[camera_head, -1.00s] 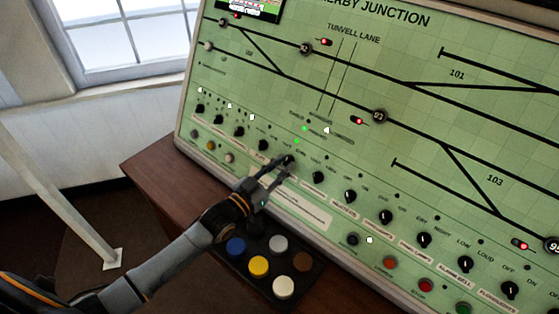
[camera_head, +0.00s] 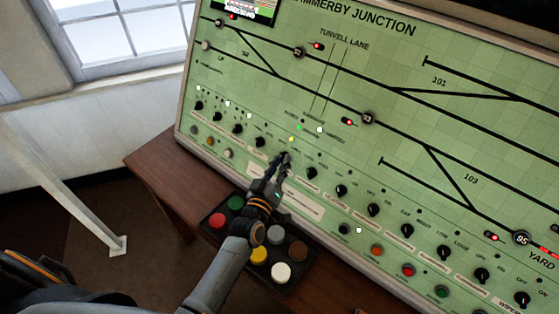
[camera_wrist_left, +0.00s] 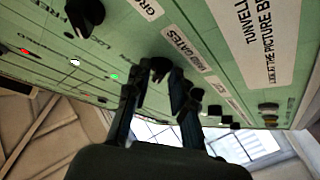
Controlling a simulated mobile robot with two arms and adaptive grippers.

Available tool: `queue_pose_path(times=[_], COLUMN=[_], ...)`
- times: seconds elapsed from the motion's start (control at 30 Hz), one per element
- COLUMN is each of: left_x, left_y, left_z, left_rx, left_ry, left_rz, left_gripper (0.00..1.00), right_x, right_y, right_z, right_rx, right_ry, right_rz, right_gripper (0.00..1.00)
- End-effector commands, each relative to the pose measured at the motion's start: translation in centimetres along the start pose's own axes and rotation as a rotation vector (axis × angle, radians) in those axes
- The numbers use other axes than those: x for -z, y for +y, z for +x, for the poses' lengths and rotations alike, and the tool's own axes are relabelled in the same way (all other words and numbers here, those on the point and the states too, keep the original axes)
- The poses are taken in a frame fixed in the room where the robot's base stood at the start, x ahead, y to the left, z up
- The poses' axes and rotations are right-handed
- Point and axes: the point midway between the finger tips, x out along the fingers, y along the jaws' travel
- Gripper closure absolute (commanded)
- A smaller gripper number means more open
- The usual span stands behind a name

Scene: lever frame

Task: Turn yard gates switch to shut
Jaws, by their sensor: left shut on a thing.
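My left gripper (camera_head: 279,165) reaches the lower row of black knobs on the green panel (camera_head: 330,150). Its fingers are shut on a black rotary knob (camera_wrist_left: 159,66), the yard gates switch. The label reading "GATES" (camera_wrist_left: 186,50) sits right beside this knob in the left wrist view. In the head view the fingers mostly hide the knob, and its pointer direction cannot be read. Above it, a small yellow lamp (camera_head: 292,139) and a green lamp (camera_head: 300,127) are lit. My right gripper is not in view.
Other black knobs stand close on both sides, one (camera_head: 311,173) just right of the gripper. A black box of coloured buttons (camera_head: 262,275) lies on the wooden desk (camera_head: 160,180) below my arm. A window (camera_head: 120,35) is at the upper left.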

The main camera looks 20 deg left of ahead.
Motion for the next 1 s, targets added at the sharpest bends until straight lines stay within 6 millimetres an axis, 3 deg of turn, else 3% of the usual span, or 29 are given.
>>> queue_pose_path(times=[0.5, 0.53, 0.63, 1.0], left_x=[0.40, 0.41, 0.38, 0.01], left_y=[0.14, 0.15, 0.15, 0.03], left_z=[0.19, 0.20, 0.20, -0.11], left_rx=[0.008, 0.008, 0.008, 0.011], left_ry=[0.009, 0.009, 0.008, 0.000], left_rz=[-0.018, -0.018, -0.018, -0.018], left_gripper=[1.00, 0.87, 0.67, 0.66], right_x=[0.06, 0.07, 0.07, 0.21], right_y=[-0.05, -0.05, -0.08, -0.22], right_z=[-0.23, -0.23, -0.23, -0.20], right_rx=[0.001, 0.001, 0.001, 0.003], right_ry=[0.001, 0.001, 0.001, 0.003], right_rz=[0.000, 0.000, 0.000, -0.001], right_gripper=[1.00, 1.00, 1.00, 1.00])
